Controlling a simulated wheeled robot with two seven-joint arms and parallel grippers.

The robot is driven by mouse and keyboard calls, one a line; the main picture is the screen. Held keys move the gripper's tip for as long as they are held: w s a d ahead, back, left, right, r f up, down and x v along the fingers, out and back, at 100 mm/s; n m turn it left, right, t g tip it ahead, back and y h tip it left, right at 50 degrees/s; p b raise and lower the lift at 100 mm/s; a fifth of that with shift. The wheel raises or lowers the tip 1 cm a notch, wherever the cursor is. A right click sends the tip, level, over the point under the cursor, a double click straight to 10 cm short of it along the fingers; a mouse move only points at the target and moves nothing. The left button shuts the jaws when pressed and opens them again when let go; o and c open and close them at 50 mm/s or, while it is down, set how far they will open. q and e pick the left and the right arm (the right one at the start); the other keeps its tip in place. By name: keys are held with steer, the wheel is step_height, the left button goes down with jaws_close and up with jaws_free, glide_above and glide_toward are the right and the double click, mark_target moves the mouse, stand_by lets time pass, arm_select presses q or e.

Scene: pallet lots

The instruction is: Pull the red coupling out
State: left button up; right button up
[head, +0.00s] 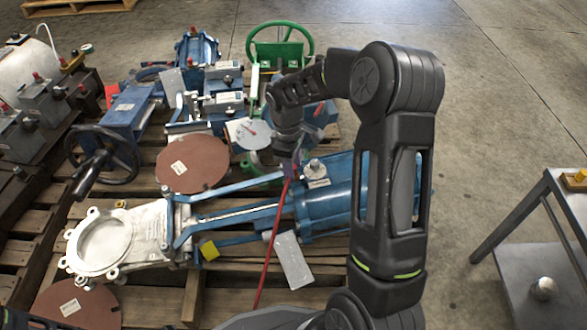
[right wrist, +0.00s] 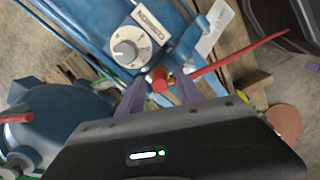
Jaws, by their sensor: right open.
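The red coupling (right wrist: 158,80) is a short red cylinder seen nearly end-on in the right wrist view, at the blue actuator (right wrist: 105,25). A thin red hose (right wrist: 240,53) runs off from beside it; in the head view the hose (head: 271,245) hangs down toward the front of the pallet. My right gripper (right wrist: 160,95) is open, with one finger on each side of the coupling. I cannot tell whether the fingers touch it. In the head view my right gripper (head: 289,165) is over the blue cylinder (head: 330,197) and hides the coupling. My left gripper is not in view.
A grey knob (right wrist: 130,45) stands close to the coupling. A silver gate valve (head: 120,238), a brown disc (head: 192,164) and a green handwheel (head: 280,45) crowd the wooden pallet (head: 230,305). A metal table (head: 550,205) stands at the right; the floor between is clear.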

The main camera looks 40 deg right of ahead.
jaws_close()
stand_by(0.4)
stand_by(1.1)
steer(key=shift+a+r+p, duration=0.2)
steer(key=shift+r+p, duration=2.6)
steer(key=shift+r, duration=0.2)
steer(key=shift+w, duration=0.1)
